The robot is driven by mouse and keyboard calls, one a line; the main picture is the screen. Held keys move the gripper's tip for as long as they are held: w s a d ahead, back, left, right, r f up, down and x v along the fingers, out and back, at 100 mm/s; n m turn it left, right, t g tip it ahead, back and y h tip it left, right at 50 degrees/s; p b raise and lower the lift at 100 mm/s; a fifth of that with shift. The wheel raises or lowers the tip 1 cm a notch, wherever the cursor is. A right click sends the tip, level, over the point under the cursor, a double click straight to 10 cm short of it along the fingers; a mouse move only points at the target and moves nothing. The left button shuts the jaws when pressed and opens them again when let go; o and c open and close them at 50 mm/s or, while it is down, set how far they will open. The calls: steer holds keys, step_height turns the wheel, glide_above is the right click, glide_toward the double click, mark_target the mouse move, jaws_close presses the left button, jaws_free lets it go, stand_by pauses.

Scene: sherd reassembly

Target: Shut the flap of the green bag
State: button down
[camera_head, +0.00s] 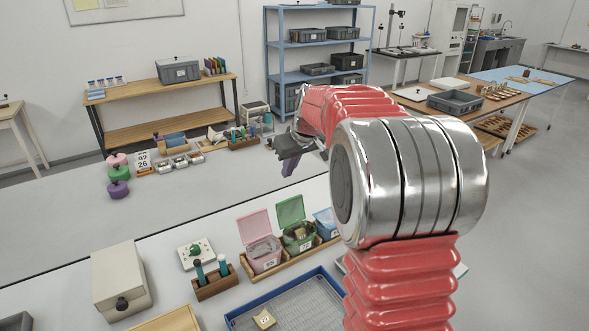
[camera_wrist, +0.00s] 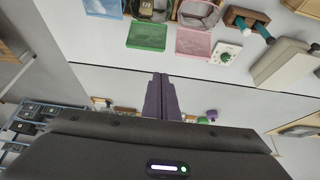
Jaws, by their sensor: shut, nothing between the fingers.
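The green bag (camera_head: 299,243) stands between a pink bag (camera_head: 263,256) and a blue bag (camera_head: 325,226) in a wooden rack. Its green flap (camera_head: 290,209) stands open and upright at the back. A tan piece lies in the bag. In the wrist view the green flap (camera_wrist: 147,37) hangs out from the bag (camera_wrist: 146,14) near the top. My gripper (camera_head: 288,172) is shut and empty, above the tables and beyond the bags. Its fingers (camera_wrist: 161,77) point toward the bags in the wrist view, apart from the flap.
The pink flap (camera_head: 255,225) is also open, close to the green one. A blue-rimmed tray (camera_head: 312,283) lies in front, holding a sherd. A bottle holder (camera_head: 215,285) and a beige box (camera_head: 121,279) stand left. My arm partly hides the blue bag's surroundings.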

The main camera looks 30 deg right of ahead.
steer(key=s+a+r, duration=0.2)
steer(key=s+a, duration=0.6)
steer(key=s, duration=0.4)
steer(key=s+a+r, duration=0.1)
steer(key=s+a, duration=0.8)
steer(key=s, duration=0.4)
steer(key=s+a+f+m, duration=0.1)
steer(key=s+f, duration=0.3)
steer(key=s, duration=0.5)
steer(key=shift+s+a, duration=0.2)
steer(key=shift+a, duration=0.2)
